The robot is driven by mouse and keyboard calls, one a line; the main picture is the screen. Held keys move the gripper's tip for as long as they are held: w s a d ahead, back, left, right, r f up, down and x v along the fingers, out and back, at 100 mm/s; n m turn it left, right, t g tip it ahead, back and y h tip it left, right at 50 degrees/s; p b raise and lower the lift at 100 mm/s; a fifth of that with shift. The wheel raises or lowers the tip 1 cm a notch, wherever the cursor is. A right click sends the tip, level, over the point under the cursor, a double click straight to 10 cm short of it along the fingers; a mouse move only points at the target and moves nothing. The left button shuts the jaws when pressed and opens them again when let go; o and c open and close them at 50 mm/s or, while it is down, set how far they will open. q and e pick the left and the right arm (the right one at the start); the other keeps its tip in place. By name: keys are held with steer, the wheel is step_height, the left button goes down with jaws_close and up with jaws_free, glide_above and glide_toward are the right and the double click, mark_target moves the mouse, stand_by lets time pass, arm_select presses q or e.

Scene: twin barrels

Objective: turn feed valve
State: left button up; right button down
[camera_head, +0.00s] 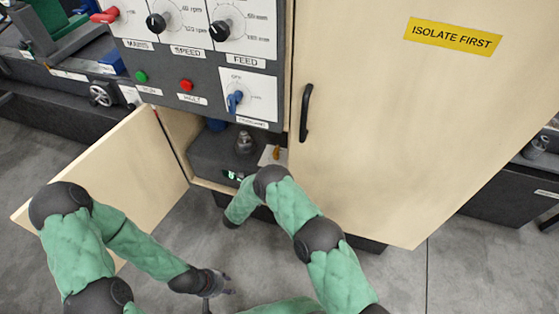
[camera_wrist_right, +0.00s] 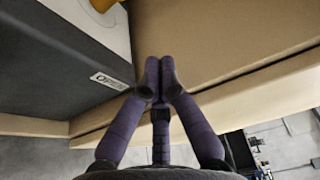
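An orange-brown handle (camera_head: 277,153) on a pale plate (camera_head: 266,158) shows inside the open lower cabinet in the head view. I take it for the feed valve, though no label on it is readable. In the right wrist view an orange part (camera_wrist_right: 102,4) is cut off at the top edge. My right gripper (camera_wrist_right: 160,70) has its fingertips together with nothing visible between them, below and right of that part, in front of beige panels. In the head view my right arm hides the right gripper. My left gripper (camera_head: 222,284) is open and empty above the floor, left of centre.
The control panel above has a FEED dial (camera_head: 227,23), a SPEED dial (camera_head: 164,18) and a blue lever (camera_head: 235,101). A small door (camera_head: 110,170) stands open at left. A large closed door (camera_head: 390,110) with a black handle (camera_head: 306,112) is at right.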

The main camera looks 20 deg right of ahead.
mark_target(278, 159)
steer(key=b+x, duration=0.3)
steer(key=x, duration=0.6)
steer(key=shift+d+f, duration=0.1)
steer(key=shift+d, duration=0.05)
steer(key=shift+w+a+b, duration=0.75)
steer(key=shift+w+a, duration=0.3)
arm_select(q)
steer(key=shift+f, duration=2.45)
arm_select(e)
steer(key=shift+w+a, duration=0.3)
steer(key=shift+a, duration=0.1)
